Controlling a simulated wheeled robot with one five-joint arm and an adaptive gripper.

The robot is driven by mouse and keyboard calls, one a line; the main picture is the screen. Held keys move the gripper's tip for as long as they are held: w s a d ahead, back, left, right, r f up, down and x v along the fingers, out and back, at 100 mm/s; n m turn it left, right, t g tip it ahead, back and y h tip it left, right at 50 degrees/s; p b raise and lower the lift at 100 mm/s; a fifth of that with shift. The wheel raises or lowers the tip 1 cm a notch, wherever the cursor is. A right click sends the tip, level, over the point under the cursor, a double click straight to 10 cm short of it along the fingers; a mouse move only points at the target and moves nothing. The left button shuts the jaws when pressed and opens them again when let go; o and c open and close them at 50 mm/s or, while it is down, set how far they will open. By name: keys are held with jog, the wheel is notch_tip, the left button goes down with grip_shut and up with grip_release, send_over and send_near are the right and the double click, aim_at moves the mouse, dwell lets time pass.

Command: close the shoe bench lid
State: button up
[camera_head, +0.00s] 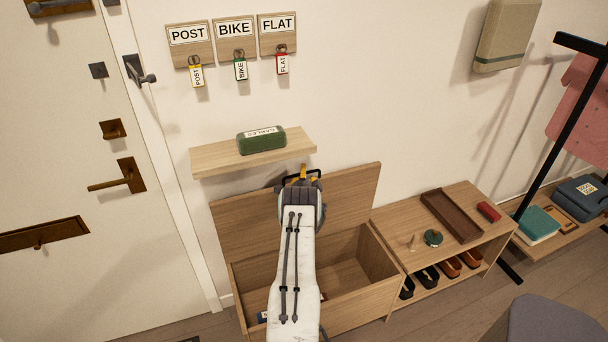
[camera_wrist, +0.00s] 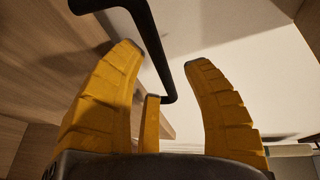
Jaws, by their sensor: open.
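The wooden shoe bench (camera_head: 355,308) stands against the wall with its lid (camera_head: 350,195) raised and leaning back. The bench's inside is open to view, partly hidden by my arm. A black bar handle (camera_head: 286,181) shows at the lid's top edge. My gripper (camera_head: 303,172) is at that edge, its yellow fingers open. In the wrist view the open fingers (camera_wrist: 164,56) have the black bar (camera_wrist: 152,40) running across the gap ahead of them. I cannot tell whether they touch it. The lid's wood (camera_wrist: 40,75) fills the left of that view.
A wall shelf (camera_head: 220,158) with a green case (camera_head: 262,140) sits just above the gripper. To the right, a low shoe rack (camera_head: 462,205) holds a brown tray (camera_head: 451,216) and shoes. A grey stool (camera_head: 555,322) stands at front right. A door (camera_head: 80,200) is at left.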

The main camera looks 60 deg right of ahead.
jog(key=shift+d, duration=0.15)
jog(key=shift+c, duration=0.2)
grip_shut()
dwell(0.5)
